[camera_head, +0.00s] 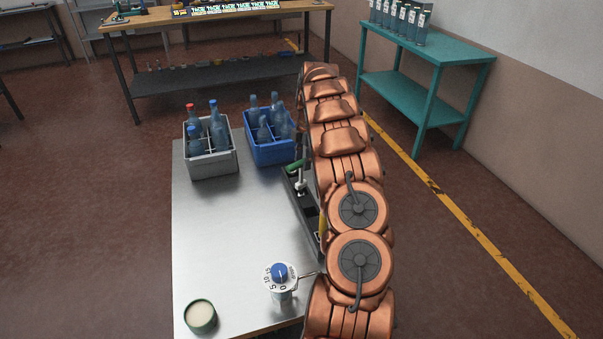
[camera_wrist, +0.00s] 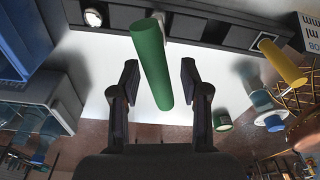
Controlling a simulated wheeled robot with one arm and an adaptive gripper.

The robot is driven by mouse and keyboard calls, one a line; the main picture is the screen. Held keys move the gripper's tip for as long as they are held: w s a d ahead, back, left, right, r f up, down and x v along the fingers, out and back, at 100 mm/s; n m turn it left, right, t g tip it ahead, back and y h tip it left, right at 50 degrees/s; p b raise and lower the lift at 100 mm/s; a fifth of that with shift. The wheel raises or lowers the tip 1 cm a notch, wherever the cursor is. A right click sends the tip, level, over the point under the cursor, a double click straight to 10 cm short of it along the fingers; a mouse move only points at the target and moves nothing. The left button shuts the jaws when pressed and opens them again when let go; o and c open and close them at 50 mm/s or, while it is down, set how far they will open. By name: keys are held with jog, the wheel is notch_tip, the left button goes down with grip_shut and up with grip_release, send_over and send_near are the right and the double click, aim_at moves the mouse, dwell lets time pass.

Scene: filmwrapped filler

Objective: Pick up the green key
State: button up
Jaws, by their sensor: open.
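The green key (camera_wrist: 150,62) is a green cylinder in the wrist view, standing out from a black panel (camera_wrist: 208,28). It also shows small in the head view (camera_head: 296,166), beside my arm at the black panel (camera_head: 306,208). My gripper (camera_wrist: 160,76) is open, with one finger on each side of the green key. I see a gap between the key and each finger. In the head view my gripper is hidden behind my copper arm.
On the metal table (camera_head: 223,235) stand a grey bottle crate (camera_head: 213,165), a blue bottle crate (camera_head: 272,152), a blue-topped dial device (camera_head: 281,280) and a round green tin (camera_head: 201,317). A yellow cylinder (camera_wrist: 283,62) is right of the key. The table's middle is clear.

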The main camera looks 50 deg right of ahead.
aim_at(301, 181)
jog(key=f, duration=0.1)
jog(key=f+p, duration=0.1)
jog(key=f, duration=0.3)
jog(key=shift+w+a, duration=0.2)
jog(key=shift+a, duration=0.05)
jog(key=shift+c, duration=0.3)
grip_shut()
